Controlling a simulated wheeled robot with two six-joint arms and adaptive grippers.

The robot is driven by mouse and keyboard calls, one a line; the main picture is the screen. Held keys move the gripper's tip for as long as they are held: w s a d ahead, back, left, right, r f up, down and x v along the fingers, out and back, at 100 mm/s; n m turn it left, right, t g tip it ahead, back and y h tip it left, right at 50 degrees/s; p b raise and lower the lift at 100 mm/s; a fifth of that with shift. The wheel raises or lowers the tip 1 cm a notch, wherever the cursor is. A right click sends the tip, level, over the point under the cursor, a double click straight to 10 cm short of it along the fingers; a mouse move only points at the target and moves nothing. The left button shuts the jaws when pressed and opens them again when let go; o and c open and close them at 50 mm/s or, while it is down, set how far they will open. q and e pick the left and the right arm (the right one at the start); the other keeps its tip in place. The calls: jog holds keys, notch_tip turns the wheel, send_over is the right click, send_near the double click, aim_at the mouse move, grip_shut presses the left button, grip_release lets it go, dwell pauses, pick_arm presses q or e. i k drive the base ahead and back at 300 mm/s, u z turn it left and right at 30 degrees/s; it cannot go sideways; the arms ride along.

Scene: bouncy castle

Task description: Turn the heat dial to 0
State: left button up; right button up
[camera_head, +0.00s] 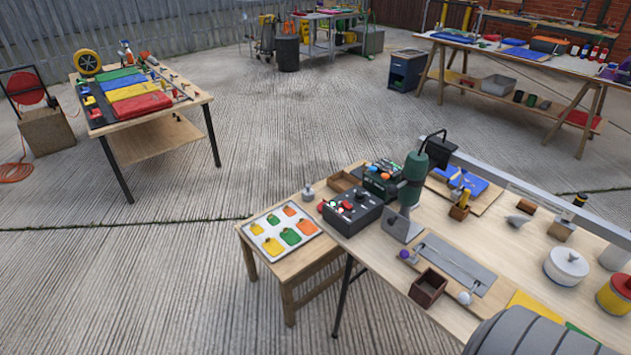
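A dark control box (352,212) sits at the left end of the near workbench, with several small red, green and pale knobs or lamps on it. A green and black tool (412,180), like a hot-air welder, stands upright just right of it by a grey metal plate (401,225). A black cable or handle curves from its top. I cannot make out which part is the heat dial or its setting; the markings are too small. Neither of my grippers is in view.
The workbench (392,272) also holds a small dark red box (428,287), a white lidded pot (566,266) and a yellow-red can (616,294). A large grey roll-like shape (535,335) fills the bottom right. A lower table bears a swatch tray (260,244). Concrete floor (170,290) at left is clear.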

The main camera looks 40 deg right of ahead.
aim_at(360, 196)
jog(key=u, duration=0.05)
jog(key=i, duration=2.95)
jog(key=z, duration=4.35)
